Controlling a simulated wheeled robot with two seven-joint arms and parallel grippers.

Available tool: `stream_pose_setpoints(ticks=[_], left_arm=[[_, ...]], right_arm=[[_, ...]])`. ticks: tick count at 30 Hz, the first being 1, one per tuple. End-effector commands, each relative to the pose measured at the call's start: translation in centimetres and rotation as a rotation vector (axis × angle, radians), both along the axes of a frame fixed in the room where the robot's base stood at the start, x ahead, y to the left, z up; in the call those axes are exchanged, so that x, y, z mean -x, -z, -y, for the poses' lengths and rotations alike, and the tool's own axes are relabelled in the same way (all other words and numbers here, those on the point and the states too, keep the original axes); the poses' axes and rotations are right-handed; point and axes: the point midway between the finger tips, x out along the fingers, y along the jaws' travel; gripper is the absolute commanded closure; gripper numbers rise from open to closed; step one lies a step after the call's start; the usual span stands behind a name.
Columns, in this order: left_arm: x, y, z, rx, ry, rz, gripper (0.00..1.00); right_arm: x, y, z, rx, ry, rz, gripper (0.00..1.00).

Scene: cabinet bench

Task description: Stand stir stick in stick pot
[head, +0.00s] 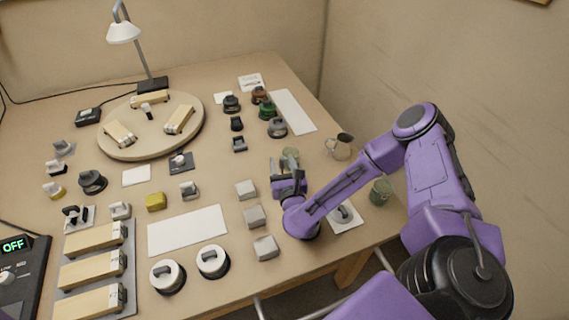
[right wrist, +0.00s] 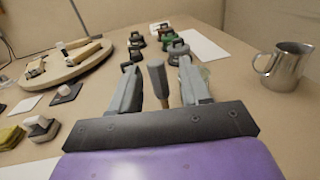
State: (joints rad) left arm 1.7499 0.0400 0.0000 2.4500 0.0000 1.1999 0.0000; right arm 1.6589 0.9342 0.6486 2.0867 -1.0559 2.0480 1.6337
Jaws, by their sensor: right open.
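My right gripper (head: 285,166) is open, low over the right part of the bench. In the right wrist view, a grey-brown stick-like piece (right wrist: 158,80) with a thicker rounded top stands between the two open fingers (right wrist: 157,75), with gaps on both sides; it looks like the stir stick. Its lower end is hidden by the gripper body. A greenish clear pot (head: 290,154) is just beyond the fingertips, partly hidden by the right finger in the wrist view. Another greenish clear pot (head: 380,192) stands at the right bench edge. I cannot tell which is the stick pot. My left gripper is not in view.
A metal pitcher (head: 340,147) stands right of the gripper. Several dark-based knobbed pieces (head: 264,108) stand behind it, beside a white strip (head: 293,112). Grey blocks (head: 255,217) line the left side. A round wooden board (head: 150,128) is at the back left.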

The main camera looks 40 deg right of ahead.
Motion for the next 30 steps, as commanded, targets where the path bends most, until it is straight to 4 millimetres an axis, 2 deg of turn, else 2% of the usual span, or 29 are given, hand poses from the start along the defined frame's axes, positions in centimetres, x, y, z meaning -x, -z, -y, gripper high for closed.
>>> stream_pose_setpoints(ticks=[2, 12, 15, 20, 30], left_arm=[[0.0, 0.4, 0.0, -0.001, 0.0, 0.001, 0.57], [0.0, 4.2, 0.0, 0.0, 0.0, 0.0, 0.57], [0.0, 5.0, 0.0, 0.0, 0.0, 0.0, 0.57], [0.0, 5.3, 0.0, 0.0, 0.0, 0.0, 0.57], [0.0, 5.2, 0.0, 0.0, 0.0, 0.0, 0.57]], right_arm=[[0.8, 0.1, -0.4, -0.001, -0.003, 0.0, 0.53], [8.8, 0.4, -3.7, -0.005, -0.003, 0.0, 0.53], [10.1, 0.3, -4.2, -0.002, -0.001, 0.0, 0.53], [11.1, 0.0, -4.6, -0.002, 0.0, 0.0, 0.53], [11.1, -0.2, -4.6, -0.001, 0.0, -0.001, 0.53]])
